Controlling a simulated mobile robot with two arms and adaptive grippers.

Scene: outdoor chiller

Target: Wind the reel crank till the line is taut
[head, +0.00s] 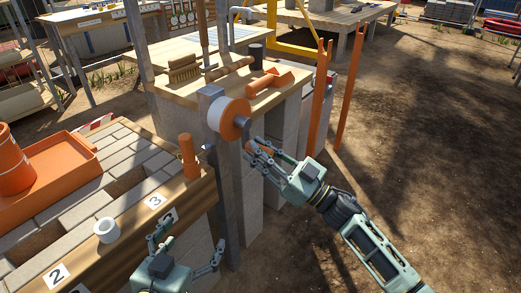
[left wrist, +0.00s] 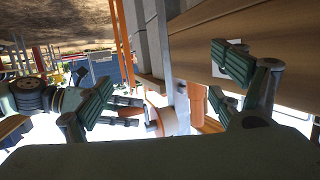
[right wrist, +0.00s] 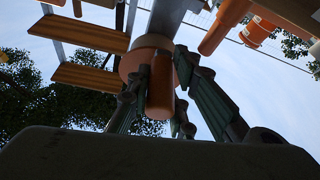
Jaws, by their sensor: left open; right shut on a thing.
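The reel (head: 237,119), a white spool with an orange flange, is mounted near the top of a grey metal post. My right gripper (head: 264,153) is at the crank on the reel's right side. In the right wrist view it is shut on the orange crank handle (right wrist: 161,92), with fingers on both sides of it, below the reel's orange disc. The fingers partly hide the crank. My left gripper (head: 188,243) is open and empty, low beside the numbered plank and left of the post. The reel also shows between its fingers in the left wrist view (left wrist: 168,121), farther off. I cannot tell how tight the line is.
A numbered wooden plank (head: 135,222) with a white ring (head: 107,230) and an orange cylinder (head: 187,157) lies along the brick top at left. A bench with brushes (head: 185,71) stands behind the reel. Orange posts (head: 320,100) rise at right. Dirt ground at right is open.

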